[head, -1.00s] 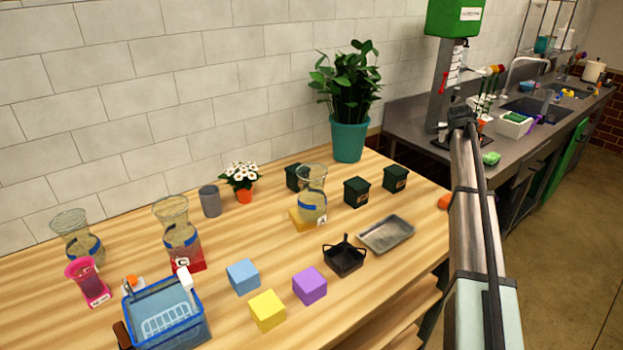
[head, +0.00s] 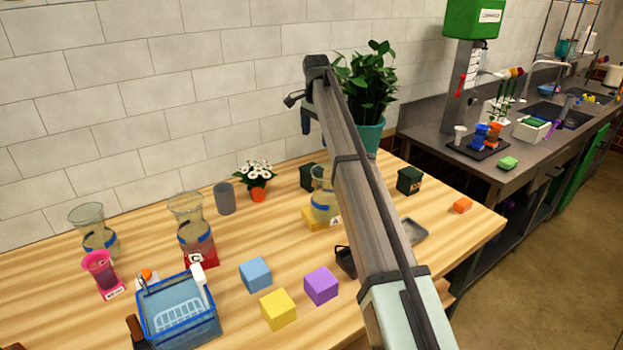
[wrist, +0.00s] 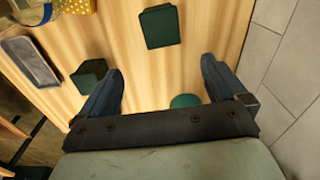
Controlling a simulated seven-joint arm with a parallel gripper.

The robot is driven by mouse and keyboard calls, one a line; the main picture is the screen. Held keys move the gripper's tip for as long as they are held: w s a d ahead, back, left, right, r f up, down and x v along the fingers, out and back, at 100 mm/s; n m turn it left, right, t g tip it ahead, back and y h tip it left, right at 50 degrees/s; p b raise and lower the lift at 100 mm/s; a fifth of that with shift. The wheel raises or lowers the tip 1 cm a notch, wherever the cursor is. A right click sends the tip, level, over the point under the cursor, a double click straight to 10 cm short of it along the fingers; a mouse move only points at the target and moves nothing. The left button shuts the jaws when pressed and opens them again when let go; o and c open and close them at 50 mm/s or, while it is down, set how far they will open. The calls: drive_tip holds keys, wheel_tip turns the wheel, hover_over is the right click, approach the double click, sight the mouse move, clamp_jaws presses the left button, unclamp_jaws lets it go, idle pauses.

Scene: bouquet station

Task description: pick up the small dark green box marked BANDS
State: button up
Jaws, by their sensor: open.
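In the head view one small dark green box (head: 308,177) stands behind the glass vase and another dark green box (head: 409,180) stands right of my arm. A third, seen earlier between them, is hidden behind my arm. No BANDS marking is readable. In the wrist view my gripper (wrist: 163,66) is open and empty above the table. One dark green box (wrist: 160,27) lies beyond the gap between the fingers. Another dark green box (wrist: 90,73) is beside the left finger, partly covered by it. I cannot match these two to the head view for certain.
A glass vase (head: 322,203) on a yellow base, a potted plant (head: 368,85) and a grey tray (head: 413,231) stand close to the boxes. A teal rounded thing (wrist: 185,101) shows between the fingers. The tiled wall (wrist: 290,75) is close on the right in the wrist view.

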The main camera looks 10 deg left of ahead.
drive_tip(key=s+a, duration=0.1)
drive_tip(key=a, duration=0.1)
hover_over(311, 168)
drive_tip(key=f, duration=0.7)
drive_tip(key=shift+s+f, duration=0.15)
drive_tip(key=shift+s, duration=0.05)
drive_tip(key=shift+w+f, duration=0.15)
drive_tip(key=shift+f, duration=1.3)
drive_tip(key=shift+w+f, duration=0.1)
drive_tip(key=shift+f, duration=1.3)
drive_tip(key=shift+c, duration=0.3)
drive_tip(key=c, duration=1.1)
